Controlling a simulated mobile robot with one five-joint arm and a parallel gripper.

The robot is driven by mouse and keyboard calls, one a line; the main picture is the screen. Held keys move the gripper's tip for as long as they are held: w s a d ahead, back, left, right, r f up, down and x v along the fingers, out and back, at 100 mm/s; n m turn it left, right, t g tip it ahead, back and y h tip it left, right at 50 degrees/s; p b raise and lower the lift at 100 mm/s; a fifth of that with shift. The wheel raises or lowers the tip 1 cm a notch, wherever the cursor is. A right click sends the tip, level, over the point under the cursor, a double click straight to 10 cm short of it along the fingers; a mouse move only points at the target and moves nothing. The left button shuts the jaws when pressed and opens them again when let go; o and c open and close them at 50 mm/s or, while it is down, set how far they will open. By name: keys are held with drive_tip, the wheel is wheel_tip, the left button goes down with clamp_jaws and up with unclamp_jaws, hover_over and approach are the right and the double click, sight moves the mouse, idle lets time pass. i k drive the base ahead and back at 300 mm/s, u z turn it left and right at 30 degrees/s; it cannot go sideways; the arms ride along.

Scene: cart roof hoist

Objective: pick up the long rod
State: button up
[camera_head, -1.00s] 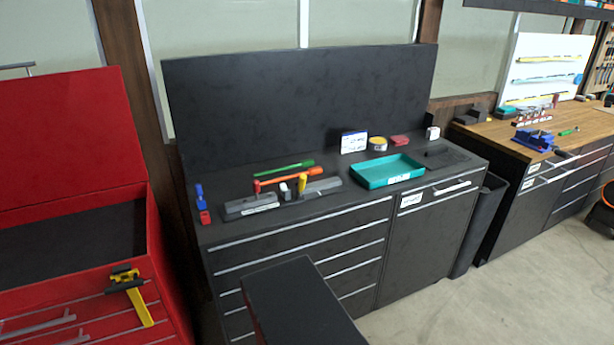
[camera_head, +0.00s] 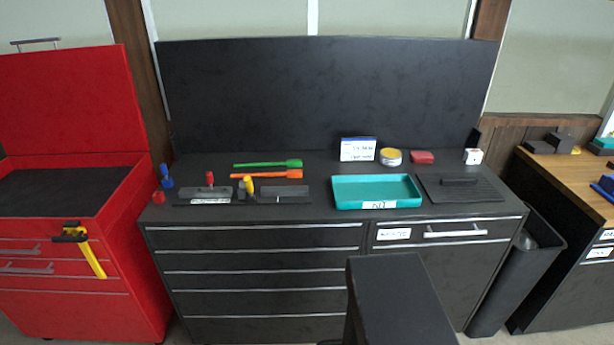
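Two long thin pieces lie side by side on the dark cart top (camera_head: 330,210): a green one (camera_head: 262,164) at the back and an orange one (camera_head: 262,174) just in front. Each has a thicker right end. I cannot tell which one is the long rod. In front of them are two low grey blocks, the left one (camera_head: 215,194) with a red knob and the right one (camera_head: 285,194) with a yellow knob. My gripper is not in view.
A white-and-blue card (camera_head: 358,149), yellow-topped tin (camera_head: 390,156), red block (camera_head: 422,157) and white cube (camera_head: 473,156) stand behind. A red chest (camera_head: 110,270) stands left, a black bin (camera_head: 515,280) right.

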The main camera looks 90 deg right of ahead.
sight(290, 174)
drive_tip(key=u, duration=0.2)
drive_tip(key=k, duration=0.45)
drive_tip(key=z, duration=1.5)
drive_tip(key=i, duration=0.95)
